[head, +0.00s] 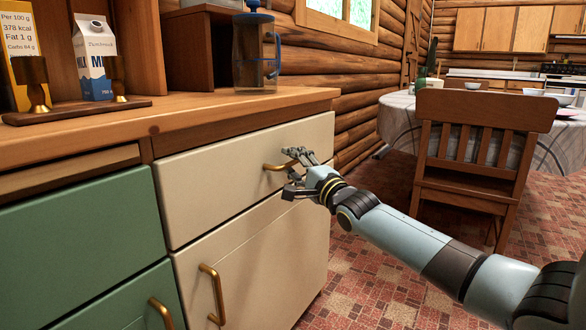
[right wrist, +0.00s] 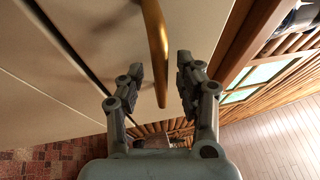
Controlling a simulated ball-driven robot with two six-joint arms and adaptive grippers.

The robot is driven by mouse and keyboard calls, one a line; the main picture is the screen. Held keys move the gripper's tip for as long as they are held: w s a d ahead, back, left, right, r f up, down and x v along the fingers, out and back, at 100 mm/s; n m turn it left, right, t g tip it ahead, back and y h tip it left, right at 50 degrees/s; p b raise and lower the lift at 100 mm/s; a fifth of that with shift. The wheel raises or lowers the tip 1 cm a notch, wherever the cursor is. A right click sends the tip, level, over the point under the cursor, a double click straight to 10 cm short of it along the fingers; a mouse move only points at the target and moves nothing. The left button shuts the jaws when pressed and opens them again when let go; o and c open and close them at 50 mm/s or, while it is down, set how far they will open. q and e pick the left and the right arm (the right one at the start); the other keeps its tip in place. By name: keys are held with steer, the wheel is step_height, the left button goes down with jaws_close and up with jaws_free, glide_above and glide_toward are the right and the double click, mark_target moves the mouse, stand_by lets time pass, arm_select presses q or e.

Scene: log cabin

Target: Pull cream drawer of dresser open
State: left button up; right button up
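The dresser's cream drawer (head: 240,170) is at the upper right of its front, flush with the front as far as I can see. Its brass bar handle (head: 276,167) also shows in the right wrist view (right wrist: 155,50). My right gripper (head: 292,171) is at the handle, with its fingers apart. In the right wrist view my right gripper (right wrist: 159,83) has one finger on each side of the handle, with visible gaps to it. The handle's far end is cut off there. My left gripper is not in view.
A cream cupboard door (head: 255,262) is below the drawer, with green fronts (head: 80,230) to the left. A milk carton (head: 93,60) and a blue-lidded jug (head: 256,50) stand on top. A wooden chair (head: 478,150) and table (head: 400,115) stand right.

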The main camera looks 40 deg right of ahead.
jaws_close()
stand_by(0.3)
stand_by(0.3)
